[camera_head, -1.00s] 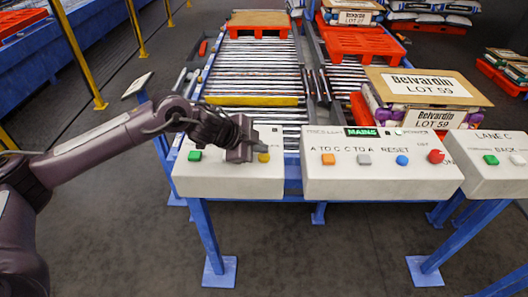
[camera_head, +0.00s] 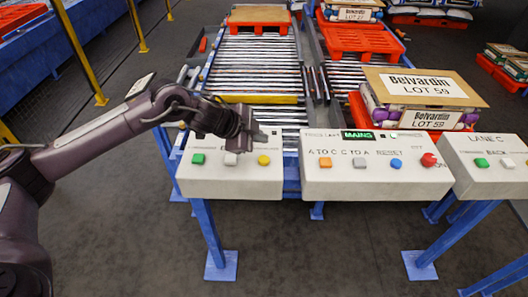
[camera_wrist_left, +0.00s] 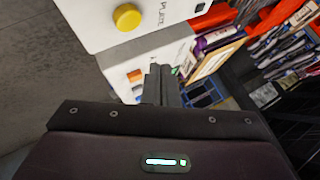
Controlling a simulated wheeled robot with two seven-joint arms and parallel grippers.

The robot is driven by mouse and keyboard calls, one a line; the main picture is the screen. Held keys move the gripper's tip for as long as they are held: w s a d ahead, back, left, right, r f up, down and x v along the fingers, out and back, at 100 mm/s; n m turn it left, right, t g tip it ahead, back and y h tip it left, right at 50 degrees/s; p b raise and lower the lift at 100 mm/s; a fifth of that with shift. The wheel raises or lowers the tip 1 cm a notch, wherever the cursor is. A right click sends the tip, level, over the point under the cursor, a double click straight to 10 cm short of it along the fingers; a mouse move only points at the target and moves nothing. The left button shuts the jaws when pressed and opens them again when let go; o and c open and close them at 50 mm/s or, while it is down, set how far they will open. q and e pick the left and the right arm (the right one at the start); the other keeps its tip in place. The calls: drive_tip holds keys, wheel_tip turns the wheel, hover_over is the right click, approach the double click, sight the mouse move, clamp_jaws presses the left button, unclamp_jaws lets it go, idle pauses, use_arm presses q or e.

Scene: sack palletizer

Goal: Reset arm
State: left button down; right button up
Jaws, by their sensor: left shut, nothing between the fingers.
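My left gripper (camera_head: 249,142) is raised above the back part of the left control box (camera_head: 230,184). Its fingers are shut with nothing between them. This box carries a green button (camera_head: 198,159), a white button (camera_head: 231,159) and a yellow button (camera_head: 263,160). The gripper is apart from the buttons. In the left wrist view the shut fingers (camera_wrist_left: 160,80) point away, with the yellow button (camera_wrist_left: 127,17) beyond them at upper left. My right gripper is in neither view.
The middle box (camera_head: 375,181) has orange, grey, blue and red buttons and a lit "MAINS" display (camera_head: 358,134). The lane C box (camera_head: 485,178) stands at right. Behind are roller conveyors (camera_head: 255,67), an orange pallet (camera_head: 362,40) and stacked Belvardin sacks (camera_head: 420,88). Yellow posts (camera_head: 80,50) stand at left.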

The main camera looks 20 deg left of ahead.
use_arm(q)
drive_tip(key=shift+r, duration=0.15)
idle(0.5)
drive_tip(key=s+d+f+n+t, duration=0.1)
drive_tip(key=s+d, duration=0.3)
drive_tip(key=d, duration=0.3)
drive_tip(key=s+d+f+n+t, duration=0.1)
drive_tip(key=s+d+n+t, duration=0.15)
drive_tip(key=d, duration=0.45)
drive_tip(key=s+a+f+n+g+y, duration=0.35)
drive_tip(key=s+a+n, duration=0.25)
drive_tip(key=s+a, duration=0.3)
drive_tip(key=s+a+f+n+g+y, duration=0.2)
drive_tip(key=s+a+f+n+g, duration=0.3)
drive_tip(key=s, duration=0.7)
wheel_tip(320, 180, down, 30)
drive_tip(key=s+a+r, duration=0.1)
drive_tip(key=s, duration=0.1)
drive_tip(key=s+a+f, duration=0.2)
drive_tip(key=s+f, duration=0.7)
drive_tip(key=s+a+f+g, duration=0.1)
drive_tip(key=s+f, duration=0.9)
drive_tip(key=shift+s+a+f, duration=0.15)
drive_tip(key=shift+s+a, duration=0.1)
drive_tip(key=shift+a, duration=0.1)
